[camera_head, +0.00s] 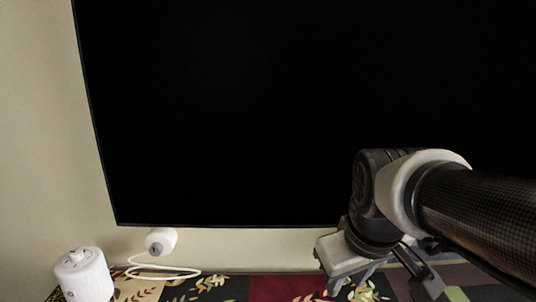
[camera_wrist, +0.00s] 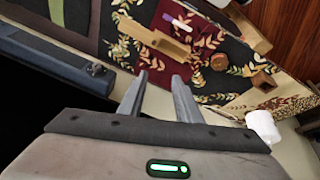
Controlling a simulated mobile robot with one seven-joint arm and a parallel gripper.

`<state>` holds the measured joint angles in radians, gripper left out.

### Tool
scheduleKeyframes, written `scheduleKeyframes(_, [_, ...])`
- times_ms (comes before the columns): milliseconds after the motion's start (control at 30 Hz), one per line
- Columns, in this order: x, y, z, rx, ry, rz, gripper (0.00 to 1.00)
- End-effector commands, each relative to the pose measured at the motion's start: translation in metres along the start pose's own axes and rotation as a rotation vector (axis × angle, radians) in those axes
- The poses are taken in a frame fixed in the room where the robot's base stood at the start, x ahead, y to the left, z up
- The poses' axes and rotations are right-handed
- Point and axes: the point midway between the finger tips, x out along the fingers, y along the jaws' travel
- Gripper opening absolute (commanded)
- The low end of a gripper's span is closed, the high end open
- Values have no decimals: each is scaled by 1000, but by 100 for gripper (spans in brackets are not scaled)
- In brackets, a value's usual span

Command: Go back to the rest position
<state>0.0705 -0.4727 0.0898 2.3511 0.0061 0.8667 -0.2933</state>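My gripper (camera_head: 375,272) hangs at the lower right of the head view, in front of the big black screen and above the patterned cloth. In the wrist view my gripper (camera_wrist: 159,78) shows two grey fingers standing apart. Nothing is between them; patterned cloth shows beyond the gap. My dark arm comes in from the right edge of the head view and hides part of the screen and the surface. No rest position is marked in either view.
The black screen (camera_head: 260,110) fills the back. A white canister (camera_head: 83,275) and a white device (camera_head: 160,240) with a cable stand left. The wrist view shows a wooden tray (camera_wrist: 157,40), a round brown piece (camera_wrist: 219,62), a wooden block (camera_wrist: 263,82) and a dark bar (camera_wrist: 50,62).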

Motion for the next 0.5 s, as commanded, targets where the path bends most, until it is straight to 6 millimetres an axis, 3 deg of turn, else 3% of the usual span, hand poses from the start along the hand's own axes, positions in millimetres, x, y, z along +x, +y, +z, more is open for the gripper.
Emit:
scheduleKeyframes(333, [-28, -12, 55, 322, 109, -17, 31])
scheduleKeyframes(400, [-52, -7, 43, 320, 102, -15, 31])
scheduleKeyframes(500, [-71, -4, 36, 319, 100, -15, 31])
